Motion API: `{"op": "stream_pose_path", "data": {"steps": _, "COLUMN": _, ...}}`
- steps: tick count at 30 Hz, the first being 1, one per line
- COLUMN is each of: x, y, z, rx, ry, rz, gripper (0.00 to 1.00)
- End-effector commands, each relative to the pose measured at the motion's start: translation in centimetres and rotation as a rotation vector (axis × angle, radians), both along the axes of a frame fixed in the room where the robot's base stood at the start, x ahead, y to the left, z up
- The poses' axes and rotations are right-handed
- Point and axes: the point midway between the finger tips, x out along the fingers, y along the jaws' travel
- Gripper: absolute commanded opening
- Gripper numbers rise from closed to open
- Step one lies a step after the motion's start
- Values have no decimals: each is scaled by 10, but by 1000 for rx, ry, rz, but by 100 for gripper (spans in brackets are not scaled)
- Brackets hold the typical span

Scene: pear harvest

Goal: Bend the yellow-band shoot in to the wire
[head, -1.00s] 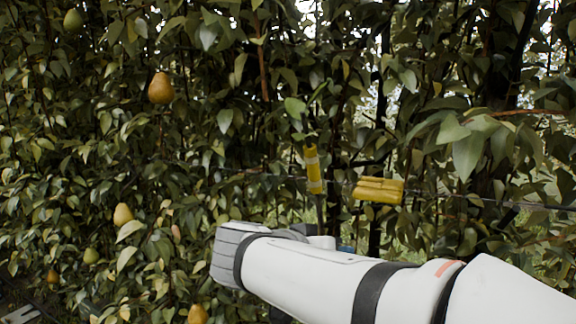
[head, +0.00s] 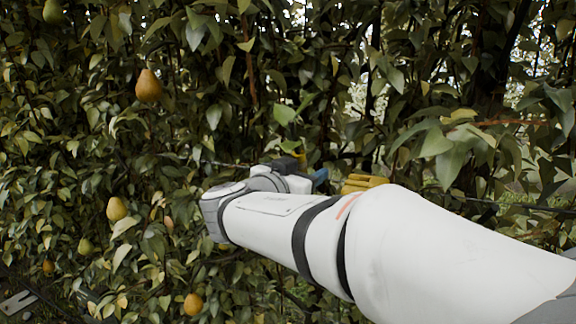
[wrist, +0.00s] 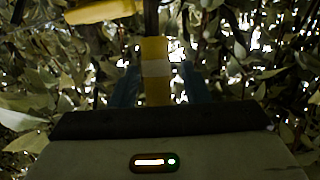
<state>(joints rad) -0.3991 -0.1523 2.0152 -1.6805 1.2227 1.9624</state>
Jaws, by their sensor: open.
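The shoot's yellow band (wrist: 156,58), with a paler stripe, stands upright in the middle of the wrist view. In the head view only a bit of yellow (head: 302,160) shows behind my wrist. My gripper (wrist: 159,88) is open, with one blue finger on each side of the band and dark gaps between. I cannot tell whether either finger touches it. In the head view a blue part of my gripper (head: 320,177) shows. The wire (head: 482,204) runs across the foliage at right, and its middle is hidden by my arm.
A yellow bundle (head: 362,183) at the wire is partly covered by my arm; a yellow piece (wrist: 100,12) is at the wrist view's top left. Dense leaves surround my gripper. Pears, one of them (head: 148,86) high, hang at left.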

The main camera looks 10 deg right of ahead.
Motion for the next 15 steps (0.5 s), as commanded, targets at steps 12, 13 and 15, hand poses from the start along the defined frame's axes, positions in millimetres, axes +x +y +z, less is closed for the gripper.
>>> {"op": "stream_pose_path", "data": {"steps": 12, "x": 3, "y": -3, "z": -1, "rx": -1, "ry": 1, "rz": 1, "gripper": 36}}
{"op": "stream_pose_path", "data": {"steps": 13, "x": 3, "y": -3, "z": 0, "rx": -1, "ry": 1, "rz": 1, "gripper": 33}}
{"op": "stream_pose_path", "data": {"steps": 15, "x": 3, "y": -3, "z": -1, "rx": -1, "ry": 1, "rz": 1, "gripper": 28}}
